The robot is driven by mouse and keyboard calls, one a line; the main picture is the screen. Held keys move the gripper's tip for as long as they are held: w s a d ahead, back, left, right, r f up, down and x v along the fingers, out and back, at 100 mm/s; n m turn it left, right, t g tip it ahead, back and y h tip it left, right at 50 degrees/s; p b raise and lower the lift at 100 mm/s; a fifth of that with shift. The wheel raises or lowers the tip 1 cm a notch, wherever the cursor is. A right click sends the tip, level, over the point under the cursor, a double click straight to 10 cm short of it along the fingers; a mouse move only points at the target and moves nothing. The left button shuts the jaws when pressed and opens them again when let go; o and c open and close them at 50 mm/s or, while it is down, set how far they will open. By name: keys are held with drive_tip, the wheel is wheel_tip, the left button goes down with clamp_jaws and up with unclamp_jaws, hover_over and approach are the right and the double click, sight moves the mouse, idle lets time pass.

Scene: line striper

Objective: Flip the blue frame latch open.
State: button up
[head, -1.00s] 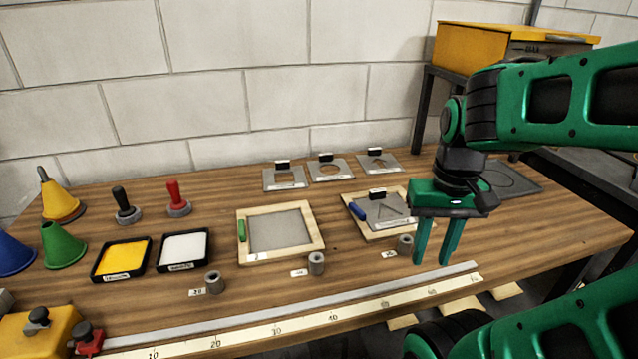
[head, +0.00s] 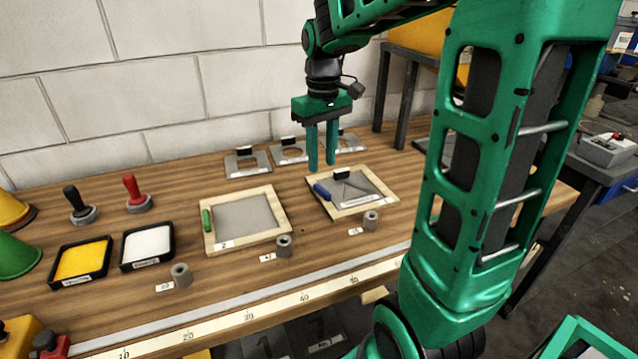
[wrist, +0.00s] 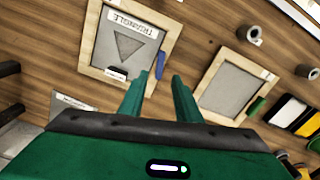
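The blue latch (head: 321,191) lies along the left side of the right wooden frame (head: 392,197), which holds a grey plate with a triangle cut-out (head: 355,187). In the wrist view the blue latch (wrist: 161,64) sits on the frame's edge, just beyond my fingertips. My gripper (head: 322,168) points down above the back left part of this frame. Its two green fingers are parted with nothing between them, as the wrist view also shows (wrist: 159,76). The fingers look apart from the latch; their exact height is hard to tell.
A second wooden frame (head: 283,220) with a green latch (head: 206,220) stands to the left. Several stencil plates (head: 247,163) lie behind. Grey cylinders (head: 370,221) stand in front. Yellow (head: 82,260) and white (head: 148,243) trays and two stamps (head: 136,194) are at the left.

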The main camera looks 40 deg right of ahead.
sight(322, 188)
wheel_tip(322, 188, down, 8)
drive_tip(key=shift+r, duration=0.15)
idle(0.3)
clamp_jaws()
